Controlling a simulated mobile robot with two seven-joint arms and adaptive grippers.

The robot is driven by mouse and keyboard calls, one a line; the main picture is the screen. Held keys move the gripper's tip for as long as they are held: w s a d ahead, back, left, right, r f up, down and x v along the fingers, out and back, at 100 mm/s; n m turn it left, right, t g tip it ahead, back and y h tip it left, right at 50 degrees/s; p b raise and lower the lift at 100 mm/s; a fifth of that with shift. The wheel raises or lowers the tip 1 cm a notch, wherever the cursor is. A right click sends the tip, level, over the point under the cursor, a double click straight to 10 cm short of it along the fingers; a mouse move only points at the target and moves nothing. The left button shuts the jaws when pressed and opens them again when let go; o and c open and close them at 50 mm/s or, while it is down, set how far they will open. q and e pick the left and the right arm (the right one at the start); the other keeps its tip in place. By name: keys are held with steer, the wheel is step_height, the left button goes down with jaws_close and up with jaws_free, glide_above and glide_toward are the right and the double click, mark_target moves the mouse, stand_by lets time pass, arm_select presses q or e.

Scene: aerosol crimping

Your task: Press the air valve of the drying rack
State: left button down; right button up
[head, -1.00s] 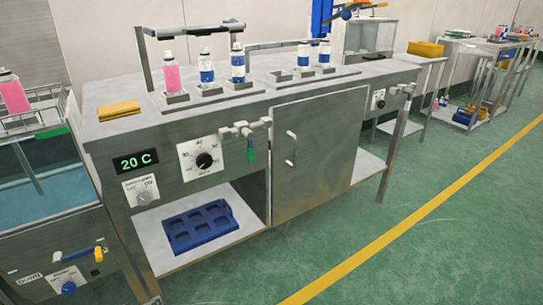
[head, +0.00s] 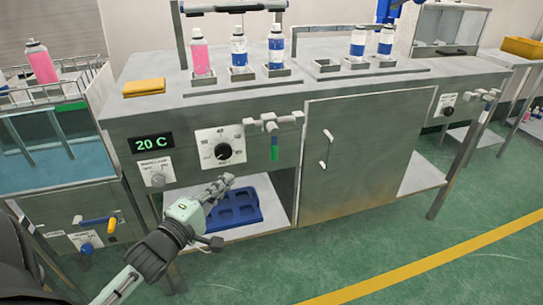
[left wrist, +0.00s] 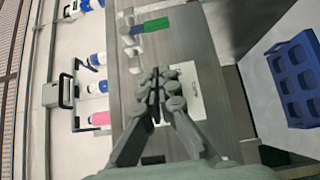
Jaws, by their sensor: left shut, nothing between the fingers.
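A metal pipe valve with a green handle (head: 274,148) is on the front of the steel bench, right of a dial; its handle hangs down. It also shows in the left wrist view (left wrist: 152,25), beyond my fingertips. My left gripper (head: 226,182) is shut and empty, in front of the bench's open shelf, below and left of the green handle and apart from it. Its closed fingers (left wrist: 158,76) fill the middle of the wrist view. The frames do not label which unit is the drying rack. My right gripper is not in view.
A temperature dial (head: 223,151), a small knob (head: 158,179) and a 20 C display (head: 152,144) are near the valve. A blue tray (head: 247,208) lies on the lower shelf. Pink and blue-white bottles stand on top.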

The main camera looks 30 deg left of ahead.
arm_select(q)
steer(key=shift+s, duration=0.1)
glide_toward(273, 142)
steer(key=w+a+f, duration=0.3)
steer(key=w+a, duration=0.1)
steer(key=shift+w+d+f, duration=0.15)
steer(key=shift+w+d, duration=0.4)
steer(key=shift+w, duration=0.05)
steer(key=shift+w+d+f, duration=0.15)
steer(key=shift+w+d, duration=0.35)
steer(key=shift+w, duration=0.15)
